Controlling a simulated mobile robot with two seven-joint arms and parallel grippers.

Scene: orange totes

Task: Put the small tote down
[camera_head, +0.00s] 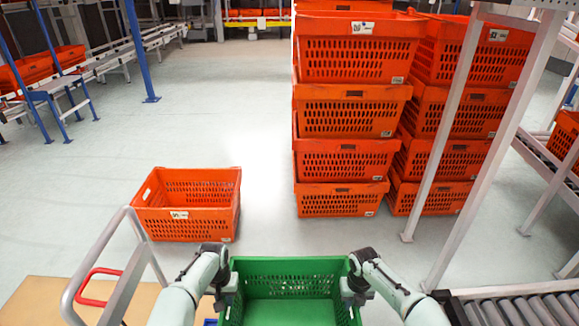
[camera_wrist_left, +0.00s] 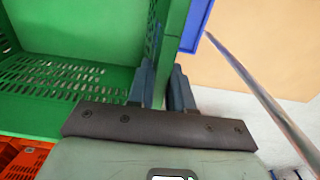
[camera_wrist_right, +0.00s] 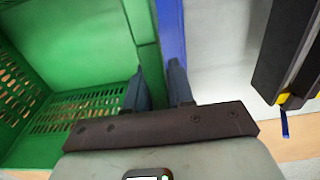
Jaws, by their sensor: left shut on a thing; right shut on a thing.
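The small green tote (camera_head: 290,311) is in front of me at the bottom centre of the head view, its open top facing up and its inside empty where visible. My left gripper (camera_head: 230,288) is shut on its left wall, and my right gripper (camera_head: 354,287) is shut on its right wall. The left wrist view shows green wall (camera_wrist_left: 70,25) between the fingers, and the right wrist view shows the opposite green wall (camera_wrist_right: 140,20) likewise. The tote's underside is hidden, so I cannot tell what it rests on, if anything.
An orange tote (camera_head: 190,223) stands alone on the floor ahead left. Tall stacks of orange totes (camera_head: 345,121) stand ahead right. A grey metal frame (camera_head: 452,120) and roller conveyor (camera_head: 520,308) are at right. A cart handle (camera_head: 110,250) is at left. Floor is clear ahead centre.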

